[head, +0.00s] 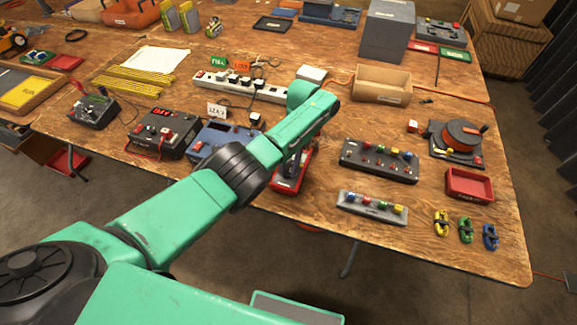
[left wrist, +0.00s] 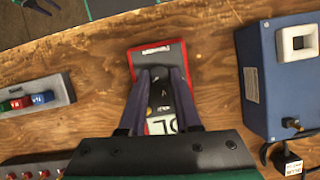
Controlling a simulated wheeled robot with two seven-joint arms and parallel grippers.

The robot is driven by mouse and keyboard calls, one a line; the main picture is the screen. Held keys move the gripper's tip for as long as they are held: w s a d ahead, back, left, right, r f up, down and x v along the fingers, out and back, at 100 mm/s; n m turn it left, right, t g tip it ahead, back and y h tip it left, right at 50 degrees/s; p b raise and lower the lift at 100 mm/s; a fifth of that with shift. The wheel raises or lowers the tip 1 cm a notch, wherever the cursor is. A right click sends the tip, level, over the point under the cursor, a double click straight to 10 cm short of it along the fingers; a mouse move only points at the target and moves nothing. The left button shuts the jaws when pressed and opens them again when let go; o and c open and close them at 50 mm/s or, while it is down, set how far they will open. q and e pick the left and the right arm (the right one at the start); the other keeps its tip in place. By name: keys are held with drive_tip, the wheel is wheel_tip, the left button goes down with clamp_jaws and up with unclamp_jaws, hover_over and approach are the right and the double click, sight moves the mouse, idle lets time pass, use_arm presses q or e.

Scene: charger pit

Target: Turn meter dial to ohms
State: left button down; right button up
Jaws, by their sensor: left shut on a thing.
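The meter is a red-cased device with a dark face, lying on the wooden table near the front edge. In the head view the meter (head: 287,184) is mostly hidden under my left arm. In the left wrist view the meter (left wrist: 178,50) lies straight ahead, and its display (left wrist: 160,125) shows part of a reading that looks like "OL". My left gripper (left wrist: 158,76) is over the meter's face with its dark fingers close together, shut on the small dark dial. The fingers hide most of the dial, so its pointer and setting cannot be read. My right gripper is not in view.
A blue power box (head: 213,141) stands left of the meter. A black panel with knobs (head: 379,160) and a grey strip with coloured plugs (head: 371,206) lie to the right. A white power strip (head: 240,86) is behind. Bare table shows between the meter and the grey strip.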

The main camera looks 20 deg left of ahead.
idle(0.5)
use_arm(q)
drive_tip(key=c, duration=0.6)
unclamp_jaws()
